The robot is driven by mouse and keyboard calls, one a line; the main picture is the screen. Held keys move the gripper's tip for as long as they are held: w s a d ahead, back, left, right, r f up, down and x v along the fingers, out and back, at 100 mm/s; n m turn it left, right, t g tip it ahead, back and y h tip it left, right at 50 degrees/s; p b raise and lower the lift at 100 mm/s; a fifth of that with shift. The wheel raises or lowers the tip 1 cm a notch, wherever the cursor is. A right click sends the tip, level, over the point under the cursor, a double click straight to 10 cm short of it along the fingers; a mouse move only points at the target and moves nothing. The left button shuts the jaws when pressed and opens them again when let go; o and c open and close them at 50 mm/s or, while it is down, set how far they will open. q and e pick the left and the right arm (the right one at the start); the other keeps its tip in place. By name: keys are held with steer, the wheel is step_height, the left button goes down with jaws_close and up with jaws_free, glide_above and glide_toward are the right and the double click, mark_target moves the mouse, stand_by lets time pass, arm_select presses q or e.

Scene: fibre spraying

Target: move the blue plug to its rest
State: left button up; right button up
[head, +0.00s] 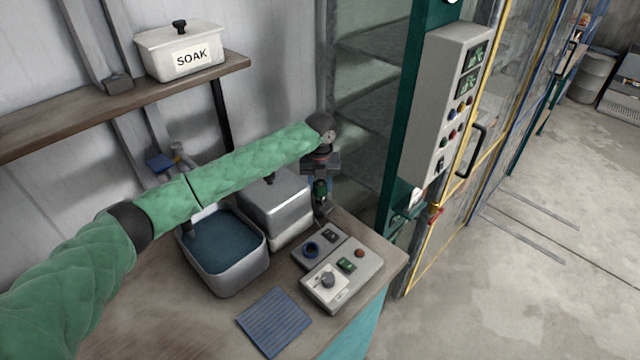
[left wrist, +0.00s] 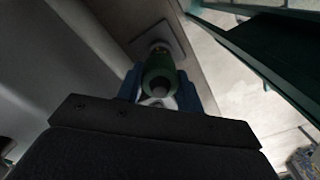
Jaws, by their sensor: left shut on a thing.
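My left gripper (head: 320,186) hangs at the back corner of the bench, pointing down. It is shut on a green plug-like piece (left wrist: 158,78), with blue fingers on both sides of it in the left wrist view. Below that piece is a pale square plate with a round fitting (left wrist: 157,44); I cannot tell if the two touch. No other blue plug shows clearly. My right gripper is out of view.
A tub of dark liquid (head: 268,243) and a lidded metal box (head: 276,215) stand beneath my left arm. The control box (head: 354,291) and a blue ribbed mat (head: 274,322) lie in front. A SOAK bin (head: 180,50) is on the shelf. A grey panel (head: 447,100) stands right.

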mark_target(320, 192)
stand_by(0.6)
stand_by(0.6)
arm_select(q)
steer(key=shift+p, duration=0.5)
steer(key=shift+f+b, duration=0.4)
steer(key=shift+f, duration=1.15)
steer(key=o, duration=1.1)
